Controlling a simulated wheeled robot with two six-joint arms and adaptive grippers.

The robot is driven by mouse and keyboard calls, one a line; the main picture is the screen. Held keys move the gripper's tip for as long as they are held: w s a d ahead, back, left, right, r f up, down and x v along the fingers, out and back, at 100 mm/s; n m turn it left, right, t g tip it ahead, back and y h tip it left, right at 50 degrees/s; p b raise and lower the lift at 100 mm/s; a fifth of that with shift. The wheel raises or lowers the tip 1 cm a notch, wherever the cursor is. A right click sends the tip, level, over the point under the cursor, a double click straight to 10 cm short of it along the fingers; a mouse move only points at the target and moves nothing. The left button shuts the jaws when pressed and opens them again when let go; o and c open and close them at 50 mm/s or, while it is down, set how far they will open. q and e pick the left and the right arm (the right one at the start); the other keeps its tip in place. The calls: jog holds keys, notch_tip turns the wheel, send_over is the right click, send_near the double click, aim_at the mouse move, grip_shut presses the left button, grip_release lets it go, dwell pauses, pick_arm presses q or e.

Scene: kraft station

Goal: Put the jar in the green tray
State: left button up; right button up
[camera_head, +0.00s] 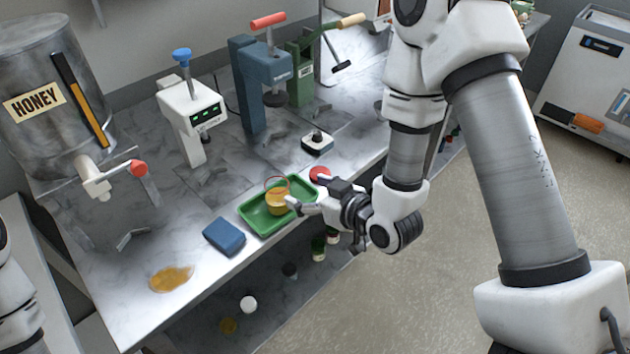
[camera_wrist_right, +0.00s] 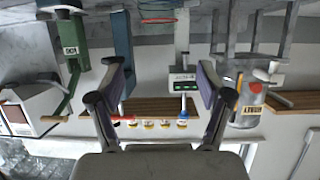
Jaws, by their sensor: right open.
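The jar (camera_head: 277,204), clear with amber honey inside and a red ring at its rim, stands upright in the green tray (camera_head: 250,224) in the head view. My right gripper (camera_head: 308,203) is open at the tray's right side, its fingers pointing at the jar. My left gripper is not in view.
A blue block (camera_head: 224,236) and a honey puddle (camera_head: 171,278) lie left of the tray. The honey tank (camera_head: 50,90), a white scale-like device (camera_head: 192,108), a blue press (camera_head: 250,90) and a green press (camera_head: 302,75) stand behind.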

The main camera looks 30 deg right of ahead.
jog(key=s+d+f+m+g+h, duration=0.15)
jog(key=s+f+g, duration=0.5)
jog(key=f, duration=0.75)
jog(key=s+d+f+m+g+h, duration=0.1)
jog(key=s+f+g, duration=0.2)
jog(key=s, duration=0.6)
jog(key=s+d+f+m+g+h, duration=0.1)
jog(key=s+f+g, duration=0.2)
jog(key=s+f, duration=0.5)
jog(key=shift+s+d+f+h, duration=0.25)
jog(key=shift+s+h, duration=0.1)
jog(key=shift+s, duration=0.35)
jog(key=shift+w+g, duration=0.15)
jog(key=shift+g, duration=0.1)
